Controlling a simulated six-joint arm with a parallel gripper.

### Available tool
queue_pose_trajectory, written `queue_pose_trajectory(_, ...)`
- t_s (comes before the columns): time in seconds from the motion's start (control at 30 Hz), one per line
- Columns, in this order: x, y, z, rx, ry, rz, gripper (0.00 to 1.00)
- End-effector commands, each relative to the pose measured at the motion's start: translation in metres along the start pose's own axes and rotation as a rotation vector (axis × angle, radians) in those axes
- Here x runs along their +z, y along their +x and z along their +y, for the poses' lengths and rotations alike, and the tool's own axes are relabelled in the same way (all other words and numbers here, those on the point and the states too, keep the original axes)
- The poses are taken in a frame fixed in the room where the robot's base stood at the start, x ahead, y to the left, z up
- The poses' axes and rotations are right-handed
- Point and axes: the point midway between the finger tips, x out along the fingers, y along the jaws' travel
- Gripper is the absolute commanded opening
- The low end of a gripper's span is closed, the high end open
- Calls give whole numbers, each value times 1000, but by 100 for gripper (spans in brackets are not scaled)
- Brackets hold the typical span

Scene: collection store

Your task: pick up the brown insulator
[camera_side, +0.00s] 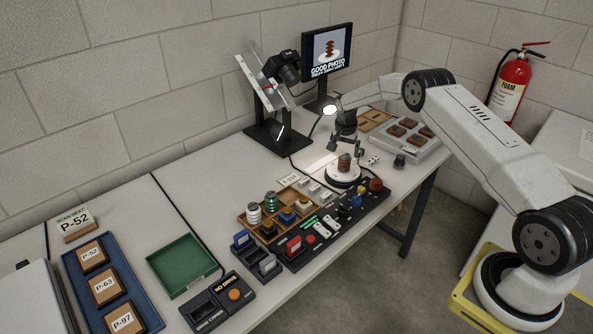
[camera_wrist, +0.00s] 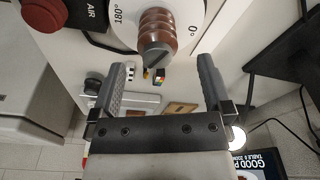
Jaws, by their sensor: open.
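The brown insulator (camera_side: 344,163) is a small ribbed piece standing on a round white turntable (camera_side: 342,181). In the wrist view the brown insulator (camera_wrist: 158,30) shows at the top centre, with a grey end towards me, on the white disc (camera_wrist: 112,32) marked with degrees. My gripper (camera_side: 345,145) is just above the insulator in the side view. In the wrist view my gripper (camera_wrist: 160,82) has its two grey fingers spread wide. The insulator lies beyond the fingertips, in line with the gap, and nothing is between the fingers.
A control panel (camera_side: 325,228) with switches and knobs lies in front of the turntable. A monitor (camera_side: 327,51) and a black camera stand (camera_side: 277,139) are behind. A grey tray (camera_side: 424,145) with brown blocks sits right.

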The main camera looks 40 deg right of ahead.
Motion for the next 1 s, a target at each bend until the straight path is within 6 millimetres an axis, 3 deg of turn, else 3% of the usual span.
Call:
queue_pose_trajectory(0.43,0,41,3,1,0,-1,100)
queue_pose_trajectory(1.0,0,44,3,0,0,-1,100)
